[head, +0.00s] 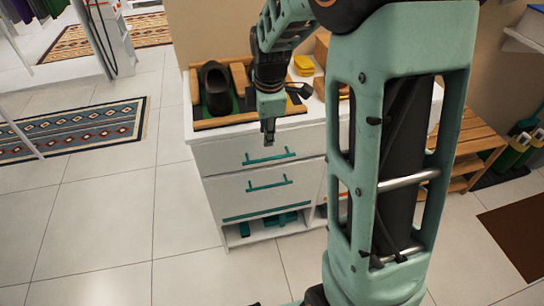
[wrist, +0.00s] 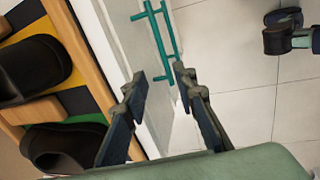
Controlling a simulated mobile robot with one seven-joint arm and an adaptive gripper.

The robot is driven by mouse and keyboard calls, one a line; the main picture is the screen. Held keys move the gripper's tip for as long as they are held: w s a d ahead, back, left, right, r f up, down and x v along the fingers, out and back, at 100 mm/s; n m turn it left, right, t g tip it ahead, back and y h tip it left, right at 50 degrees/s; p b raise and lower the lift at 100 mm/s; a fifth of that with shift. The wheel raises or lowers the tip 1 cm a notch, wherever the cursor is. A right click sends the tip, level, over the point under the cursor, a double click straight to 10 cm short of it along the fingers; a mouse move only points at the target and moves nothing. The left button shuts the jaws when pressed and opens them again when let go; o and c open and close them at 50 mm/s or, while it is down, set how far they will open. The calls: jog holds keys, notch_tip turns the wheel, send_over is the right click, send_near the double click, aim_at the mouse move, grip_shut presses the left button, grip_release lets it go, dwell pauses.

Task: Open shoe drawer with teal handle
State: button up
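A white cabinet (head: 212,161) stands against the wall. Its upper drawer has a teal bar handle (head: 269,158), and the drawer below has a similar teal handle (head: 269,184). Both drawers look shut. My gripper (head: 268,138) points down near the cabinet's top front edge, above the upper handle. In the wrist view my gripper (wrist: 160,80) has its fingers apart with nothing between the tips. Two teal handles (wrist: 156,42) lie beyond the tips, close to the white drawer front. I see no contact with a handle. My arm hides the cabinet's right part.
A wooden tray (head: 194,95) with a black shoe (head: 215,88) sits on the cabinet top; dark shoes (wrist: 32,68) show in the wrist view. Below the drawers is an open space with teal items (head: 283,219). A wooden rack (head: 474,140) stands right. The tiled floor (head: 120,215) in front is clear.

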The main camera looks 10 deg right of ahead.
aim_at(266, 159)
jog(key=b+x, duration=0.1)
jog(key=x, duration=1)
jog(key=shift+s+f, duration=0.15)
jog(key=shift+f, duration=0.05)
grip_shut()
